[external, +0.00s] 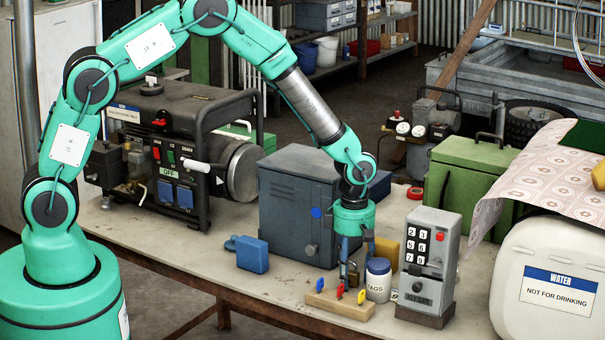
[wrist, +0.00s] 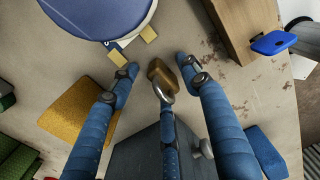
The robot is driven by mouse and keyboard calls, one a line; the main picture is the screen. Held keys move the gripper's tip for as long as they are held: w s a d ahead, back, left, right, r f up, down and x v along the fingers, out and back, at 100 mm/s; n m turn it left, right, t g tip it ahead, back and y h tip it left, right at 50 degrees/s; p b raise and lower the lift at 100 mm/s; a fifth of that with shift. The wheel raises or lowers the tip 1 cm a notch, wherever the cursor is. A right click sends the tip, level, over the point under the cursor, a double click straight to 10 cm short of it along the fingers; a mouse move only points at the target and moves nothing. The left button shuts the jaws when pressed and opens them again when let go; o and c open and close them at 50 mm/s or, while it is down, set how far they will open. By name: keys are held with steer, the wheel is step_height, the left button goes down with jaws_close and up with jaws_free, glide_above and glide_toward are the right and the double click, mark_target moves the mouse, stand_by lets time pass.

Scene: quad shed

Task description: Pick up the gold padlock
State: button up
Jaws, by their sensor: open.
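The gold padlock (wrist: 162,71) is on the workbench, its small brownish-gold body between my fingertips in the wrist view. A curved grey metal part beside it may be its shackle. In the external view it is small, dark and partly hidden by my fingers. My gripper (wrist: 158,72) is open, with blue fingers spread around the padlock and visible gaps on its left and right. In the external view my gripper (external: 356,268) points down beside the dark grey cabinet. Whether a finger touches the padlock cannot be told.
A TAGS jar (external: 378,284) and a wooden block (external: 338,306) with coloured keys are close by. A yellow block (external: 387,251), a grey keypad safe (external: 428,262), the dark grey cabinet (external: 290,210) and a blue padlock-like object (external: 252,254) surround the spot. Free room is narrow.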

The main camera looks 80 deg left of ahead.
stand_by(0.3)
jaws_close()
steer(key=shift+r, duration=0.15)
steer(key=shift+r, duration=0.55)
step_height(320, 180, up, 2)
steer(key=shift+r+p, duration=0.1)
steer(key=shift+p, duration=0.35)
steer(key=s, duration=0.5)
steer(key=s+d+r+p, duration=0.1)
steer(key=s, duration=1)
steer(key=shift+d+r+p, duration=0.25)
steer(key=shift+d+p, duration=0.05)
